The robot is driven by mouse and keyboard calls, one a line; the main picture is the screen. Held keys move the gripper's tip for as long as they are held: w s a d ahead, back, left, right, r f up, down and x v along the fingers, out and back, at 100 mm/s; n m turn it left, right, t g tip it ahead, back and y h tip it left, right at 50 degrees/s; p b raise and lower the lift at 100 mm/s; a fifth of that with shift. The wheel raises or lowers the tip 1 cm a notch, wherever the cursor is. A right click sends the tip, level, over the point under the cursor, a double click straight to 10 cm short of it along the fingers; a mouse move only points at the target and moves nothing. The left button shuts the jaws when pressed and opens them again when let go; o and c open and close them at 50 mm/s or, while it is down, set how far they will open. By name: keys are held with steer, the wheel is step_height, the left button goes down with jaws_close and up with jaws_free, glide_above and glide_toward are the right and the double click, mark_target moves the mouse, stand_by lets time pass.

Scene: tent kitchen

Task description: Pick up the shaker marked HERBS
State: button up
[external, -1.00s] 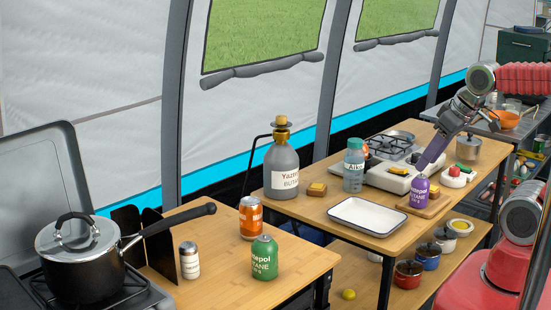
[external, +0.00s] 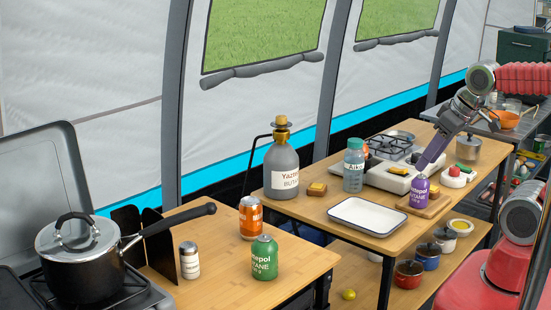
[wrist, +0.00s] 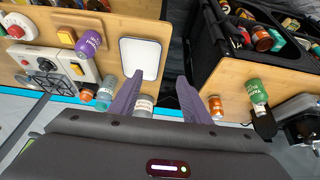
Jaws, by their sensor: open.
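A small white shaker with a dark cap (external: 190,260) stands upright on the near wooden table, between the black windscreen and the green canister. Its label is too small to read, so I cannot tell whether it says HERBS. I cannot make it out in the wrist view. My gripper (external: 424,165) is far to its right, over the farther table, in line with the purple canister (external: 419,191). In the wrist view my gripper (wrist: 160,79) has its two purple fingers spread, with nothing held between them.
Near the shaker are a green canister (external: 264,258), an orange can (external: 250,218), the black windscreen (external: 160,250) and a pot (external: 80,258) with its handle reaching over the table. A gas bottle (external: 283,170), a teal-capped bottle (external: 353,170) and a white tray (external: 340,221) stand on the farther table.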

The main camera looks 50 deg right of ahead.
steer(key=shift+w, duration=0.1)
stand_by(0.3)
steer(key=w+a+m+h, duration=0.2)
steer(key=w+a+h, duration=0.25)
steer(key=w, duration=0.75)
steer(key=w+a+f+t, duration=0.2)
steer(key=w+a+f, duration=0.2)
steer(key=w+a, duration=0.8)
steer(key=n+t+y, duration=0.1)
steer(key=t+y, duration=0.3)
steer(key=t, duration=0.2)
glide_toward(189, 260)
steer(key=shift+h, duration=0.25)
steer(key=f, duration=0.1)
steer(key=w+f, duration=0.1)
steer(key=f, duration=0.2)
steer(key=shift+w+d, duration=0.2)
steer(key=shift+d, duration=0.2)
steer(key=shift+w, duration=0.1)
